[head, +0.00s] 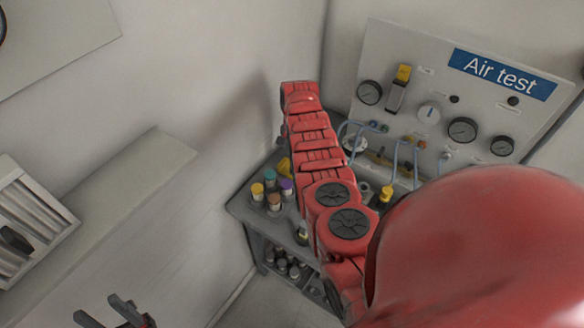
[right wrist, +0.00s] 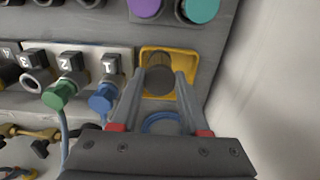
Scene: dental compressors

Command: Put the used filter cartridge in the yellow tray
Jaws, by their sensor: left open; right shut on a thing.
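The yellow tray (right wrist: 195,68) sits at the back corner of the bench in the right wrist view. A yellow patch of it shows beside my right arm in the head view (head: 284,167). A dark brown-grey cylinder, the used filter cartridge (right wrist: 159,81), is between the fingertips of my right gripper (right wrist: 158,84), which is shut on it. The cartridge appears over or inside the tray; I cannot tell whether it touches the bottom. My right gripper is hidden in the head view. My left gripper (head: 97,308) is open and empty at the lower left, away from the bench.
Jars with coloured lids (head: 272,190) stand near the tray. Numbered hose fittings, green (right wrist: 60,94) and blue (right wrist: 102,98), are left of the right gripper. A blue ring (right wrist: 164,121) shows between its fingers. The Air test panel (head: 440,90) stands behind the bench.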

